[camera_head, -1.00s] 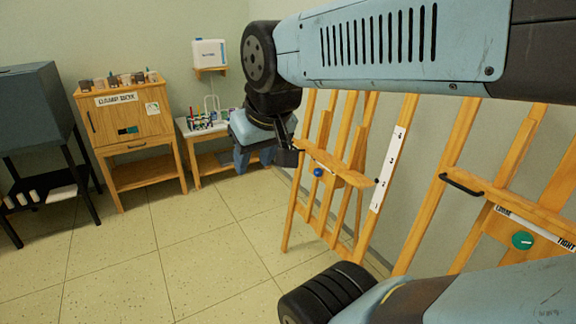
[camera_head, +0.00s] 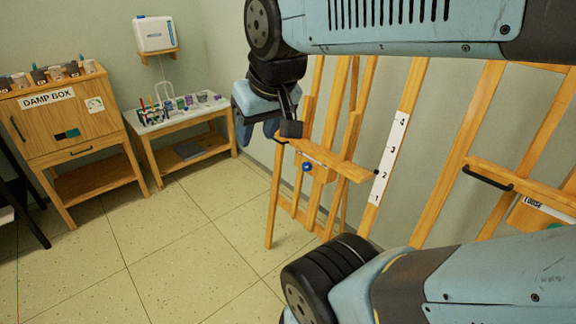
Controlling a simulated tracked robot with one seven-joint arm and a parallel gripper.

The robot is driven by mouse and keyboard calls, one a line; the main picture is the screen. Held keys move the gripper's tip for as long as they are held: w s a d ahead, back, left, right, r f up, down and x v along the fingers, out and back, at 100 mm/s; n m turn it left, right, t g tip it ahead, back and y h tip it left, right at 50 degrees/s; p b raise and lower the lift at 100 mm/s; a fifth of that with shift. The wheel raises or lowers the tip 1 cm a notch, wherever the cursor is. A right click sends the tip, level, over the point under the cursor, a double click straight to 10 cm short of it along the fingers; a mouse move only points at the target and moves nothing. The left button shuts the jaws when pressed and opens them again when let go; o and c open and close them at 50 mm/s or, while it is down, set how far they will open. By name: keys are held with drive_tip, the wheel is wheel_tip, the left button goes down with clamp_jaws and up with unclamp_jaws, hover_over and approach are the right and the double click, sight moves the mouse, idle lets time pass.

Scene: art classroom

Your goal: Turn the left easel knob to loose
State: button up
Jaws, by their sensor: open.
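The left easel (camera_head: 357,171) is wooden and stands right of centre against the wall. Its small blue knob (camera_head: 307,167) sits on the front below the ledge, beside a pale label strip too small to read. The jaws are seen at an angle, and my arm covers the top of the easel.
A second easel (camera_head: 470,135) stands at the right, its label partly reading LOOSE; my body covers its lower part. A damp box cabinet (camera_head: 60,130) and a side table (camera_head: 151,127) with supplies stand at left. The floor (camera_head: 190,240) is clear.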

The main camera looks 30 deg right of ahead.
drive_tip(key=o, duration=0.3)
drive_tip(key=shift+w+d+f, duration=0.1)
drive_tip(key=shift+w, duration=0.05)
drive_tip(key=shift+o, duration=0.9)
drive_tip(key=w+d+f+n+g+h, duration=0.2)
drive_tip(key=w+d+f+g+h, duration=0.2)
drive_tip(key=w+d+f, duration=0.4)
drive_tip(key=shift+d+g, duration=0.25)
drive_tip(key=shift+g, duration=0.55)
drive_tip(key=w+d+f+n+g+h, duration=0.3)
drive_tip(key=w+d+f+n+h, duration=0.3)
drive_tip(key=w+f, duration=0.35)
drive_tip(key=n+t+h, duration=0.6)
drive_tip(key=n+h, duration=0.2)
drive_tip(key=n, duration=0.4)
approach(305, 169)
drive_tip(key=d, duration=0.3)
drive_tip(key=w+d, duration=0.1)
drive_tip(key=d, duration=0.5)
drive_tip(key=shift+w+r, duration=0.15)
drive_tip(key=shift+w, duration=0.1)
